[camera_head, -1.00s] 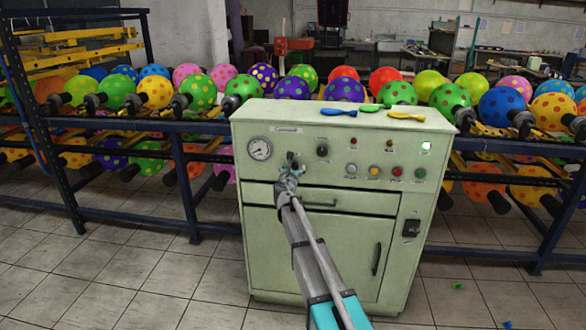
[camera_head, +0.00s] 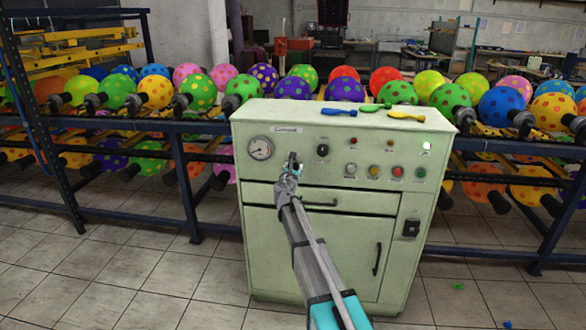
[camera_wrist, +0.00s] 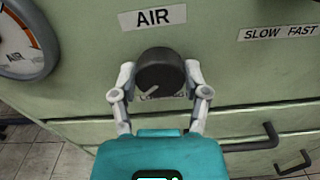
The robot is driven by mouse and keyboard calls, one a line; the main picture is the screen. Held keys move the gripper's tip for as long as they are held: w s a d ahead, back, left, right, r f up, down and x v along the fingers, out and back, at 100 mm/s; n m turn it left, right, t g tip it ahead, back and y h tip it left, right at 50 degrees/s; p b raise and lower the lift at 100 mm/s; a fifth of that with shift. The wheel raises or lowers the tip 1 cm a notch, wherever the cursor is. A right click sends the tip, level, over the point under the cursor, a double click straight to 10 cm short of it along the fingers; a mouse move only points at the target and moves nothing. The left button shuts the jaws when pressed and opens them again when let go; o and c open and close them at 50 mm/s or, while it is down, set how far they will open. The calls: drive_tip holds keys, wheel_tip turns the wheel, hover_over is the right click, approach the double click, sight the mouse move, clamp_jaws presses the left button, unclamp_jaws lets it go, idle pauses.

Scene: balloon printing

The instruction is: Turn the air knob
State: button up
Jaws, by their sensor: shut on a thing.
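The air knob (camera_wrist: 160,74) is a round black dial with a pale pointer line, under the "AIR" label (camera_wrist: 153,17) in the wrist view. The pointer line slants toward the lower left. My gripper (camera_wrist: 158,84) has one finger on each side of the knob and is shut on it.
Another black knob (camera_head: 322,150) and several coloured buttons sit right of my gripper. A drawer (camera_head: 340,200) lies below. Blue, green and yellow deflated balloons (camera_head: 407,116) lie on the cabinet top. Racks of dotted balloons stand behind. The front floor is open.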

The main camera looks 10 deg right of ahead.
drive_tip(key=m, duration=0.5)
drive_tip(key=shift+w, duration=0.1)
drive_tip(key=m, duration=1.4)
idle(0.3)
drive_tip(key=o, duration=1.2)
drive_tip(key=shift+c, duration=0.2)
drive_tip(key=shift+s, duration=0.2)
